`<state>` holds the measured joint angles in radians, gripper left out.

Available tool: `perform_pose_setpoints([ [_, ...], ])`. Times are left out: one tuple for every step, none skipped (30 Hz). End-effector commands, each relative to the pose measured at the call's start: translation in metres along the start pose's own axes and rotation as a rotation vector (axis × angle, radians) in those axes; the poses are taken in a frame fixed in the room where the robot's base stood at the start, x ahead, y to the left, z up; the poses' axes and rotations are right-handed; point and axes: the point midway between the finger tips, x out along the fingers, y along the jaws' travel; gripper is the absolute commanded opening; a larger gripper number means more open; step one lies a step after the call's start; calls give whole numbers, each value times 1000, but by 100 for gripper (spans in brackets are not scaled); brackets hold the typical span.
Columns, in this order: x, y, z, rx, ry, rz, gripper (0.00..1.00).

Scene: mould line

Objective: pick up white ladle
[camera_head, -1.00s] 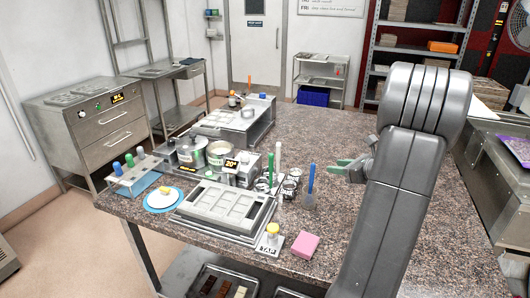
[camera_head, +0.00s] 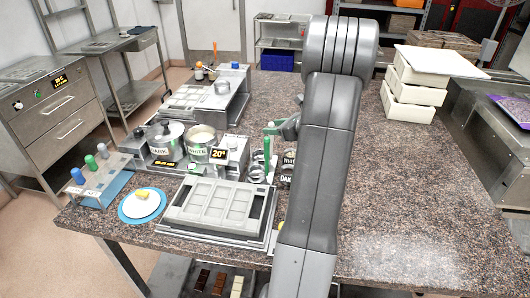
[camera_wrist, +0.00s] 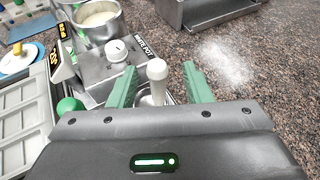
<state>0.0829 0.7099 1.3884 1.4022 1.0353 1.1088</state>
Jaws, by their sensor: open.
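The white ladle (camera_wrist: 157,72) shows in the wrist view as an upright white handle with a rounded top; its lower end is mostly hidden by my gripper body. My gripper (camera_wrist: 160,82) is open, with one green finger on each side of the handle and a visible gap on both sides. In the head view my gripper (camera_head: 273,128) is above the ladle cups, beside the green-handled ladle (camera_head: 267,154). The white ladle cannot be made out there, with my arm in front of that area.
The white pot (camera_head: 202,143) and dark pot (camera_head: 165,141) stand left of the ladles. A mould tray (camera_head: 215,205) lies in front. A green handle top (camera_wrist: 70,105) is close to my left finger. Stacked white boxes (camera_head: 414,92) stand at the back right; the counter's right side is clear.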

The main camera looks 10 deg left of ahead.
Motion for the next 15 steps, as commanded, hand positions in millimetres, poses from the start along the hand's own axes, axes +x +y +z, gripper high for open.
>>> perform_pose_setpoints([
  [8,2,-2,3,2,3,45],
  [12,3,-4,3,2,3,45],
  [19,3,-3,2,1,3,45],
  [23,3,-3,2,1,3,45],
  [27,3,-3,1,2,3,45],
  [31,3,-4,1,1,2,45],
  [33,3,-4,0,1,1,45],
  [34,3,-4,0,1,1,45],
  [34,2,-4,0,1,0,45],
  [34,2,-4,0,0,0,45],
  [34,2,-4,0,0,0,45],
  [34,2,-4,0,0,0,45],
  [34,2,-5,0,0,0,45],
  [34,2,-5,0,0,0,41],
  [34,2,-5,0,0,0,33],
])
